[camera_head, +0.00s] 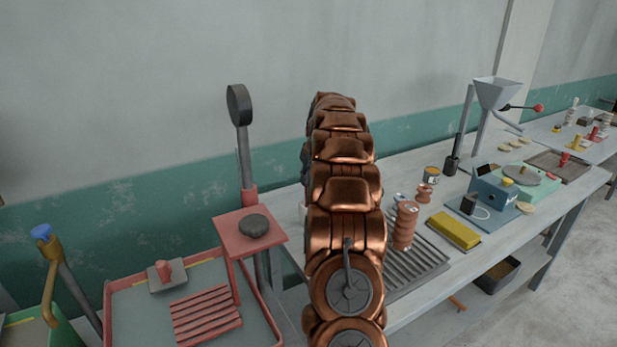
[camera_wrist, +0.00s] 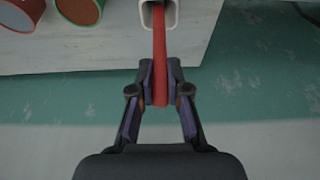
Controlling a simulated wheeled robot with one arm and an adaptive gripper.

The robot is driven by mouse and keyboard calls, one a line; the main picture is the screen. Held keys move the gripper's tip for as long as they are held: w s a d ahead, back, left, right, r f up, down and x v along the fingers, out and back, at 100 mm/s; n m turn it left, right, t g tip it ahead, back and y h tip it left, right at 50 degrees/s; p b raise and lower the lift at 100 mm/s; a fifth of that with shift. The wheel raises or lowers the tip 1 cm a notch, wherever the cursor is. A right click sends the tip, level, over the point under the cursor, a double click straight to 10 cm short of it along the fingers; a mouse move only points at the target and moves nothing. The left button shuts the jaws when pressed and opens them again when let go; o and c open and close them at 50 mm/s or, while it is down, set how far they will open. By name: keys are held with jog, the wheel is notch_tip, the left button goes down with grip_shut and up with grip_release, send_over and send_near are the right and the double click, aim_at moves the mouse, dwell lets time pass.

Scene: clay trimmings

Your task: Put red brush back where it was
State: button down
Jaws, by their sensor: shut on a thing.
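In the wrist view my gripper (camera_wrist: 160,82) is shut on the red brush (camera_wrist: 159,48), with one dark finger on each side of it. The brush is long and narrow, and its far end runs to the mouth of a small white square holder (camera_wrist: 143,14) on the pale bench top. That end overlaps the opening; I cannot tell how deep it sits inside.
In the head view the grey bench (camera_head: 440,285) carries a ribbed rack (camera_head: 415,272), a yellow block (camera_head: 454,230) and a blue machine (camera_head: 492,200). A red-framed tray (camera_head: 135,320) stands left.

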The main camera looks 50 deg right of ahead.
jog(key=shift+f, duration=0.15)
jog(key=c, duration=1.1)
grip_release()
jog(key=shift+c, duration=0.2)
jog(key=b+v, duration=0.3)
jog(key=v, duration=0.9)
